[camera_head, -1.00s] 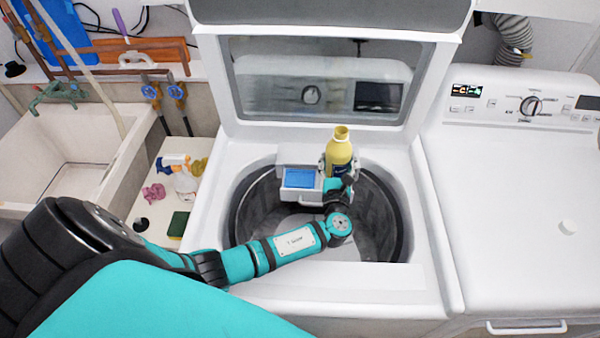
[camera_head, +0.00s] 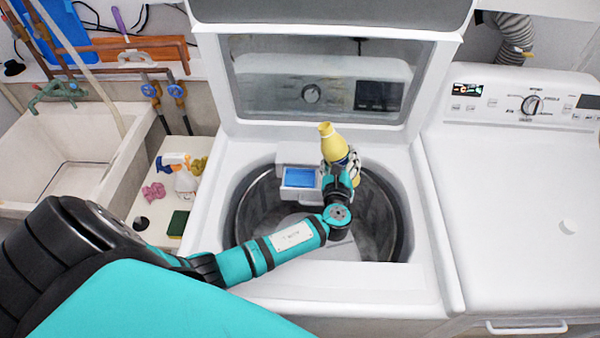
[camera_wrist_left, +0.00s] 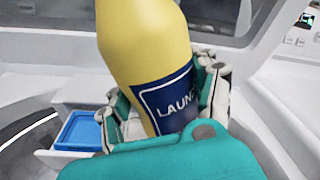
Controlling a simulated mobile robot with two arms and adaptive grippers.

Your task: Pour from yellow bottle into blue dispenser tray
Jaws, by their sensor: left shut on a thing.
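The yellow bottle (camera_head: 334,146) is held up over the back of the open washer drum, its open mouth tilted to the left. Its dark blue label shows in the left wrist view, where the bottle (camera_wrist_left: 150,45) leans left between the fingers. My left gripper (camera_head: 345,165) is shut around its lower body. The blue dispenser tray (camera_head: 299,177) sits in a white housing at the drum's back rim, left of and below the bottle; it also shows in the left wrist view (camera_wrist_left: 80,132). No liquid stream is visible. My right gripper is not in view.
The raised washer lid (camera_head: 320,80) stands close behind the bottle. The drum (camera_head: 380,215) is open below my arm. A sink (camera_head: 70,160) and a shelf with a spray bottle (camera_head: 184,178) are to the left; a second machine (camera_head: 520,200) is at the right.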

